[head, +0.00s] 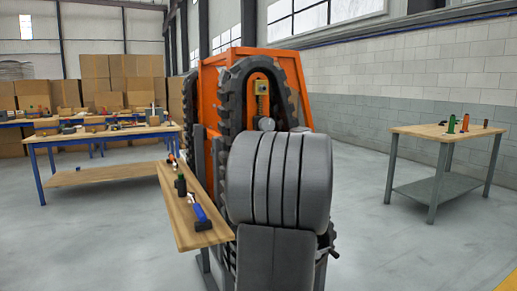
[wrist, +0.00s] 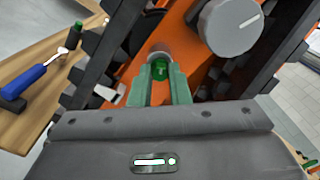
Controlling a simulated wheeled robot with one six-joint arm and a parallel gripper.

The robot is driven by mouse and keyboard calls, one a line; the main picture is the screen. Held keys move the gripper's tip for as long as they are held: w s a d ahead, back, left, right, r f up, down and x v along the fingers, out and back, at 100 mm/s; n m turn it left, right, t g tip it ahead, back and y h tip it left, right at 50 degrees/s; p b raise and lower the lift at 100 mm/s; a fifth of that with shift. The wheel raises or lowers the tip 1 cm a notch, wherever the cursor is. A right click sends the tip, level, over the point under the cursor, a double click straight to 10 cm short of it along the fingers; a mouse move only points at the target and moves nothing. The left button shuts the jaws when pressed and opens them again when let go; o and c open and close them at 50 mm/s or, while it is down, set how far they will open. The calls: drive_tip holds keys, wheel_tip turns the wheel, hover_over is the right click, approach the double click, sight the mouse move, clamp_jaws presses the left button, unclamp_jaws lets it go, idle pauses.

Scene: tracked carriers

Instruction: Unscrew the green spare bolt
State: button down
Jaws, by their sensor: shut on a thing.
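The green bolt (wrist: 160,71) shows in the wrist view, seated at the orange plate of the tracked carrier, just below a grey round boss. My gripper (wrist: 160,80) has its two green fingers on either side of the bolt's head and is shut on it. The bolt's shaft is hidden behind its head, so I cannot tell how far it is screwed in. In the head view the orange carrier (head: 213,75) with its black tracks stands in the middle. My own grey arm covers the bolt and the gripper there.
A large grey knob (wrist: 232,27) sticks out close to the right of the bolt. A narrow wooden shelf (head: 186,225) beside the carrier holds a blue-handled hammer (head: 202,217) and other tools. A workbench (head: 447,133) stands at right. The floor between is clear.

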drive_tip(key=shift+b+v, duration=0.5)
drive_tip(key=shift+v, duration=1.2)
